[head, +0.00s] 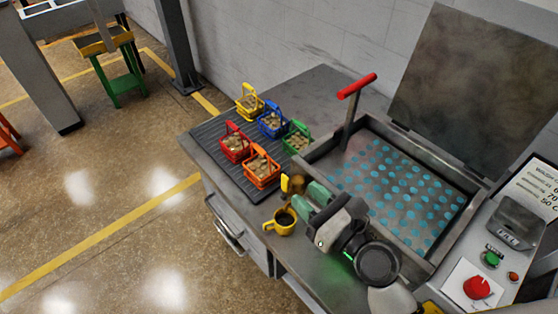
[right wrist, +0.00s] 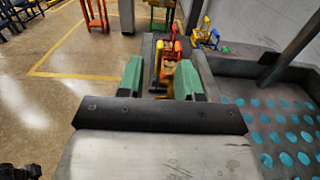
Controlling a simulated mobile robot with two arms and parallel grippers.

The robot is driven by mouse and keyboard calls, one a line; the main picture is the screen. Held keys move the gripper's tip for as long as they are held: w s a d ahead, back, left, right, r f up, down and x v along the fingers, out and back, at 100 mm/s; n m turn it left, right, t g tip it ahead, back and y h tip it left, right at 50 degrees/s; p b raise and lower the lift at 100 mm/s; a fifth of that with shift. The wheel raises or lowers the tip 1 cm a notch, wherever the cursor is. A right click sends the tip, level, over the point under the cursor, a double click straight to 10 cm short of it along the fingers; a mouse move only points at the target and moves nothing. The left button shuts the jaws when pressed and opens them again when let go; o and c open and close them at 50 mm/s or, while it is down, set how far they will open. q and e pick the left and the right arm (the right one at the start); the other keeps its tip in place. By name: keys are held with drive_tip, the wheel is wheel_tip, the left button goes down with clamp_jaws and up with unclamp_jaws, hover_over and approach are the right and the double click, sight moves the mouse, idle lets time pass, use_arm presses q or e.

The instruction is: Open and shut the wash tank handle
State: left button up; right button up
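The wash tank (head: 322,158) is on the right of the bench in the head view. Its lid is raised, and blue dots cover its inside floor. The wash tank handle (head: 357,86) is a red bar on a grey lever standing up at the tank's far left corner. The lever also shows at the upper right of the right wrist view (right wrist: 298,35). My right gripper (head: 310,200), with green fingers, is open over the near left side of the tank, well apart from the handle. It also shows in the right wrist view (right wrist: 160,76). My left gripper is not in view.
Several coloured baskets, such as the orange basket (head: 262,170), stand on a ribbed dark mat (head: 207,138) left of the tank. A yellow cup (head: 281,222) and a small yellow-brown item (head: 293,184) are near my right gripper. A control panel (head: 485,262) is at the right.

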sight(289, 180)
drive_tip(key=p+x, duration=0.1)
drive_tip(key=x, duration=0.7)
drive_tip(key=shift+w+a+p, duration=0.1)
drive_tip(key=shift+w+p, duration=0.1)
drive_tip(key=shift+p, duration=0.1)
drive_tip(key=shift+w+a, duration=0.1)
drive_tip(key=shift+w, duration=0.05)
drive_tip(key=shift+c, duration=0.9)
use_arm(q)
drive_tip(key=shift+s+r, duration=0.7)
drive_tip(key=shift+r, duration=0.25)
use_arm(e)
clamp_jaws()
